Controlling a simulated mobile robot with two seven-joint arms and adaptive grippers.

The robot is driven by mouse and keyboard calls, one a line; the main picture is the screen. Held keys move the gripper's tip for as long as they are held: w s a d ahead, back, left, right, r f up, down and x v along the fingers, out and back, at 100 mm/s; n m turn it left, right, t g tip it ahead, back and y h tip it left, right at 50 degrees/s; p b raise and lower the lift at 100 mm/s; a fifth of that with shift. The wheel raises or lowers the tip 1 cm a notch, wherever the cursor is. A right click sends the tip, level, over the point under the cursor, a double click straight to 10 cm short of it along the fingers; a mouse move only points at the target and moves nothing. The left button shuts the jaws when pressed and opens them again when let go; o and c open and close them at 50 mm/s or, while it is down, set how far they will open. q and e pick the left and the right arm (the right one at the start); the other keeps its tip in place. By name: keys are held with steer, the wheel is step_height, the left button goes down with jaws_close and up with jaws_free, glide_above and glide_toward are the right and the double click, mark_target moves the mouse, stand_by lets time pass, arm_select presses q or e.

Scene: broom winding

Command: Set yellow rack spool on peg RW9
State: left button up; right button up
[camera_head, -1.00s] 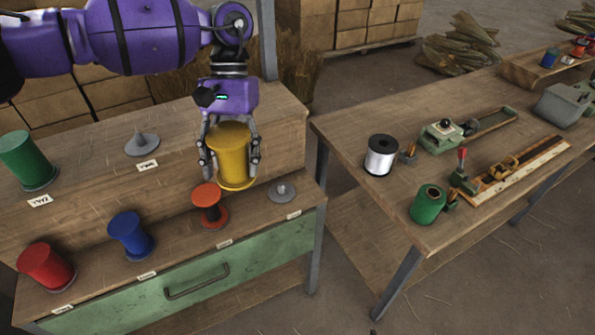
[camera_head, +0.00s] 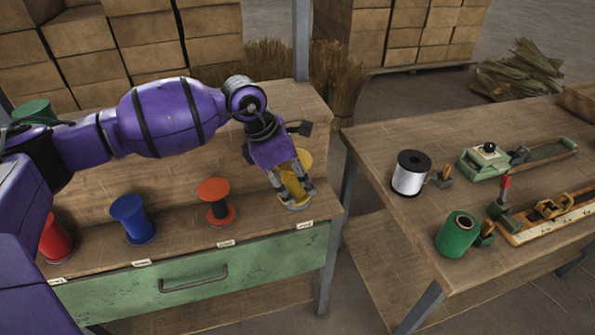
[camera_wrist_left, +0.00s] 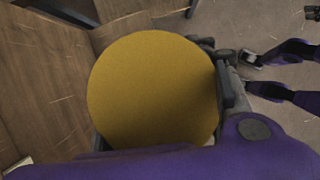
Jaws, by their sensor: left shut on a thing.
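The yellow spool (camera_head: 303,160) is held between the fingers of my left gripper (camera_head: 292,185) at the right end of the rack's front ledge. Its round yellow end fills the middle of the left wrist view (camera_wrist_left: 152,92). The grey peg at that end is hidden under the spool and fingers. I cannot tell whether the spool is fully seated on it or just above. A small white label (camera_head: 305,225) sits on the ledge edge below; its text is too small to read. My right gripper is not clearly seen.
On the same ledge stand an orange spool (camera_head: 217,203), a blue spool (camera_head: 132,219) and a red spool (camera_head: 55,240). A green spool (camera_head: 36,112) is on the upper level. The workbench (camera_head: 400,235) at right holds a white spool (camera_head: 411,174) and another green spool (camera_head: 458,235).

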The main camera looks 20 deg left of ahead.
arm_select(q)
steer(key=w+f+n+y+b, duration=0.1)
steer(key=w+n+y, duration=0.1)
steer(key=n, duration=0.3)
steer(key=w+a+f+n+t+y+b, duration=0.1)
steer(key=w+f+n+y, duration=0.1)
steer(key=n, duration=0.4)
steer(key=w+a+f+n+y+b, duration=0.1)
steer(key=w+f+n+b, duration=0.1)
steer(key=w+n, duration=0.2)
steer(key=shift+w+f+n+t+y, duration=0.2)
steer(key=shift+n+t+y, duration=0.15)
steer(key=shift+n, duration=0.75)
steer(key=shift+w+a+n+y, duration=0.25)
steer(key=shift+w+n+y, duration=0.1)
steer(key=shift+n, duration=0.35)
steer(key=shift+s+f+b, duration=0.1)
steer(key=shift+f+b, duration=0.35)
steer(key=shift+f, duration=0.2)
step_height(320, 180, down, 4)
steer(key=shift+r+b, duration=0.25)
steer(key=shift+b, duration=0.7)
steer(key=shift+f, duration=0.4)
arm_select(e)
step_height(320, 180, down, 7)
steer(key=s+d, duration=0.1)
steer(key=shift+s+d, duration=0.15)
steer(key=shift+s, duration=0.4)
